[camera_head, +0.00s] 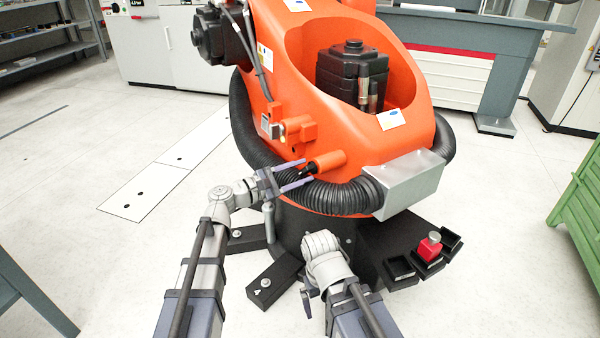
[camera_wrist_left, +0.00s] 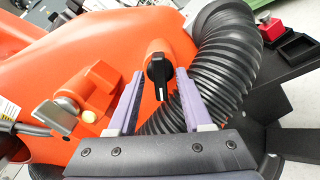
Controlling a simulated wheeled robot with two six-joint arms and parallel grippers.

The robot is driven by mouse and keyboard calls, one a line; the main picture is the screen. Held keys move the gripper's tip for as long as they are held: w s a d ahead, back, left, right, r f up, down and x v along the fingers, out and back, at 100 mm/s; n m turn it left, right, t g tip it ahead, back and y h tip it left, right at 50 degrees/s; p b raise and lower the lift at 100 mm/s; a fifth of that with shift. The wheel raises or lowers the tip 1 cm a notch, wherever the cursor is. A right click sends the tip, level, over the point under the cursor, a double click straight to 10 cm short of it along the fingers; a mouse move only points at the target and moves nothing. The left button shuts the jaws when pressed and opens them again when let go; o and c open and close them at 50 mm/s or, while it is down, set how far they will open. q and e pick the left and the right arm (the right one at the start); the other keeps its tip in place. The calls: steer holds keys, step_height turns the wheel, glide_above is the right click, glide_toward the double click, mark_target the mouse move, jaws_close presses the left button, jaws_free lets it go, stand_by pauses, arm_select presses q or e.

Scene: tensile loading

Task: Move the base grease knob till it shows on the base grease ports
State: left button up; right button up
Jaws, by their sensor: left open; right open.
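The base grease knob is a black knob (camera_head: 308,171) on the end of an orange cylinder (camera_head: 328,161) low on the orange robot arm's base. In the left wrist view the black knob (camera_wrist_left: 159,72) shows a white pointer mark aimed downward in the picture. My left gripper (camera_head: 294,176) is open, its two fingers on either side of the knob in the wrist view, with visible gaps; I see no grip on it. My right gripper (camera_head: 308,296) is low in the head view, mostly hidden by its own wrist, away from the knob. No port labels are legible.
A thick black corrugated hose (camera_head: 345,195) runs just below the knob. A metal box (camera_head: 405,183) and black trays (camera_head: 400,271) with a red item (camera_head: 430,246) lie to the right.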

arm_select(q)
jaws_close()
stand_by(0.4)
